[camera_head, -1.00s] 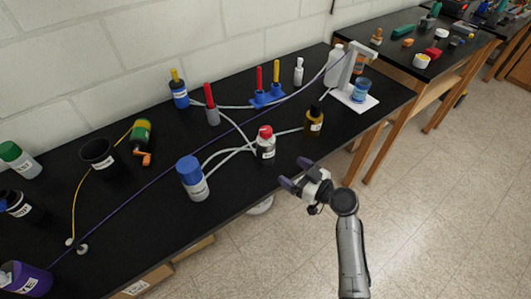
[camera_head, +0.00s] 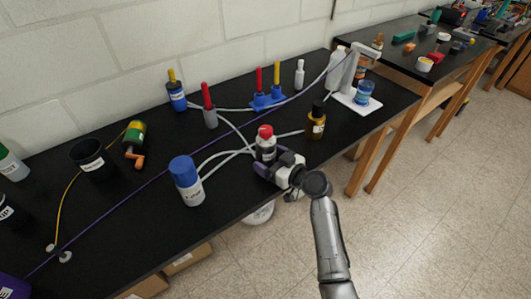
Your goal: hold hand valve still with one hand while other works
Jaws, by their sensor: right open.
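A white bottle-shaped piece with a red top (camera_head: 265,137) stands on the black bench near its front edge. Pale tubes run up to it; I cannot tell for sure whether it is the hand valve. My right gripper (camera_head: 268,166) is open at its front side, with the dark fingers low around or beside it. The gripper hides its lower part, and I cannot tell whether the fingers touch it. My left gripper is not in view.
A blue-capped white bottle (camera_head: 188,182) stands left of my right gripper, and a dark-capped amber bottle (camera_head: 316,125) stands right. A white stand with a blue jar (camera_head: 364,92) is at the right end. A purple line (camera_head: 120,195) crosses the bench.

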